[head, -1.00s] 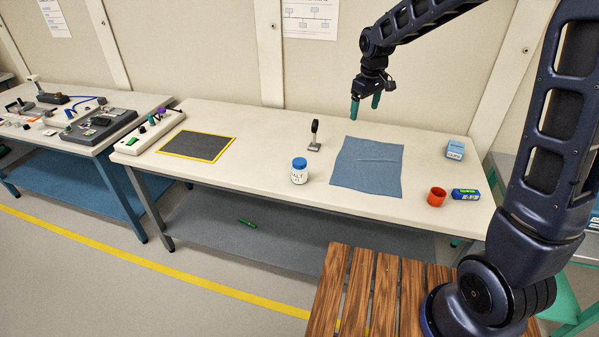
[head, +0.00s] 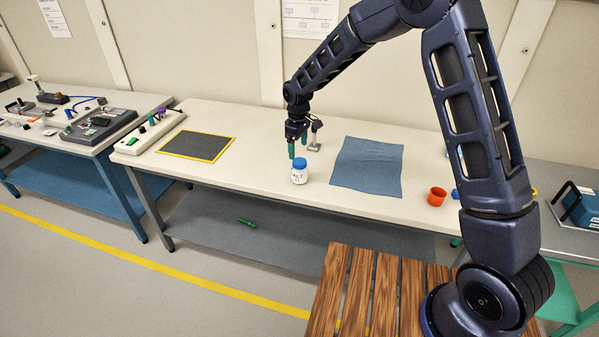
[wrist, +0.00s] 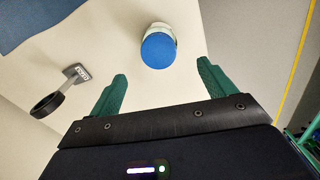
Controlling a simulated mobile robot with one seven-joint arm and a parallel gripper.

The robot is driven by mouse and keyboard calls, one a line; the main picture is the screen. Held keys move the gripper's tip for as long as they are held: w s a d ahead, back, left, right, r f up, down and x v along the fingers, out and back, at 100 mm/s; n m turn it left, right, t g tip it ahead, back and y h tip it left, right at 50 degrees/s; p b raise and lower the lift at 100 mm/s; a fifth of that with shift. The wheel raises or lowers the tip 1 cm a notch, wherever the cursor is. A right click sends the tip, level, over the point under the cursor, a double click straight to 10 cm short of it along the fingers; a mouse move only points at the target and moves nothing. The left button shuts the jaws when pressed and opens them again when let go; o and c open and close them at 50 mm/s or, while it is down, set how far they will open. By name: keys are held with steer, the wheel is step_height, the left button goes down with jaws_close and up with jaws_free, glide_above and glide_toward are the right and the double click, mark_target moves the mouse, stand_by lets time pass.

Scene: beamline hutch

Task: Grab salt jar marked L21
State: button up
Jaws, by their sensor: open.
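A white salt jar (head: 299,177) with a blue lid stands upright on the white table, near its front edge. Its label reads "SALT" with a smaller line below that I cannot make out. The jar also shows in the wrist view (wrist: 158,48), seen from above, ahead of the fingertips and between their lines. My gripper (head: 298,145) is open and empty, with green fingers pointing down, just behind and above the jar. In the wrist view the gripper (wrist: 162,82) has its two fingers wide apart, and neither touches the jar.
A small stand with a dark ring (head: 314,134) is close beside my gripper. A blue cloth (head: 367,168) lies to the right, with an orange cup (head: 437,196) beyond it. A yellow-edged dark mat (head: 197,146) lies to the left. Bare table separates the mat and jar.

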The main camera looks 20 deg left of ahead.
mark_target(299, 161)
steer(key=f, duration=0.9)
steer(key=shift+d+f, duration=0.2)
steer(key=shift+c, duration=0.4)
steer(key=c, duration=1.2)
steer(key=shift+r, duration=0.15)
